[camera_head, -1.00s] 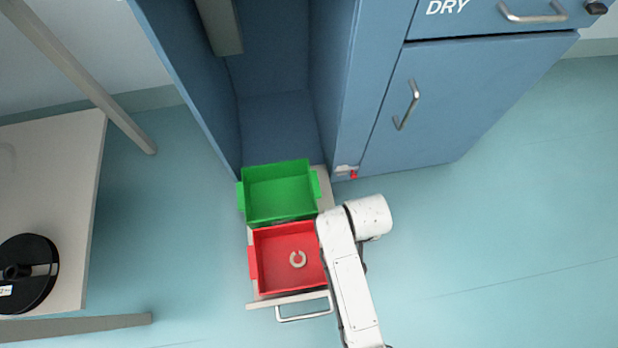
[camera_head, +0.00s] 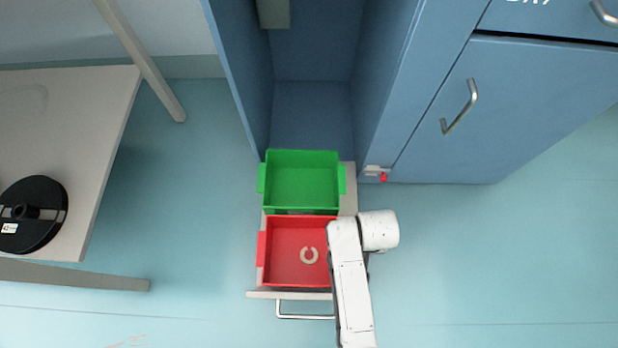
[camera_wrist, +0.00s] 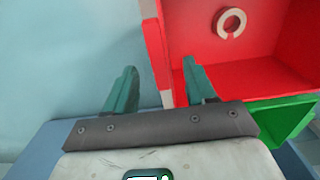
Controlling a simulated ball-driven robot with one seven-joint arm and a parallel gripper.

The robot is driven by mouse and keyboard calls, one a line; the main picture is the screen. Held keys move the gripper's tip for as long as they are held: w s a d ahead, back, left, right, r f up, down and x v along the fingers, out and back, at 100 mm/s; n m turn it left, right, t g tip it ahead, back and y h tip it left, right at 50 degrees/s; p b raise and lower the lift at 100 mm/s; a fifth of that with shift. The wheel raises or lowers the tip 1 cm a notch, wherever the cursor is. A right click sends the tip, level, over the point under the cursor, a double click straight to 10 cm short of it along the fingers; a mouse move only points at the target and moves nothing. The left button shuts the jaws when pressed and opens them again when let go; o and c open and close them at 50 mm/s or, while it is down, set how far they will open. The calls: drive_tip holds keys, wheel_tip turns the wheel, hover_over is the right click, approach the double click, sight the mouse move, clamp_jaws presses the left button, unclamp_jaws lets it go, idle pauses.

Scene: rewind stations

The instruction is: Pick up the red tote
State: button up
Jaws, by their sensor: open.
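The red tote (camera_head: 282,280) sits in the pulled-out drawer, in front of the green tote (camera_head: 262,180). A pale C-shaped piece (camera_head: 309,255) lies on its floor. My arm covers the tote's right side in the head view, and my gripper is hidden there. In the wrist view my gripper (camera_wrist: 159,63) is open and empty. The red tote (camera_wrist: 200,45) fills the upper right, and its side handle (camera_wrist: 156,55) appears between the two fingers in the picture. I cannot tell how far below the fingertips the handle is.
The drawer (camera_head: 262,295) has a metal bar handle (camera_head: 303,316) and stands out from the blue cabinet (camera_head: 440,80). A table (camera_head: 90,110) with a black spool (camera_head: 35,190) stands at the left. The floor right of the drawer is clear.

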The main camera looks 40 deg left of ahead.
wheel_tip(320, 180, down, 3)
drive_tip(key=shift+r+b, duration=0.2)
drive_tip(key=shift+b, duration=0.25)
drive_tip(key=shift+r, duration=0.1)
clamp_jaws()
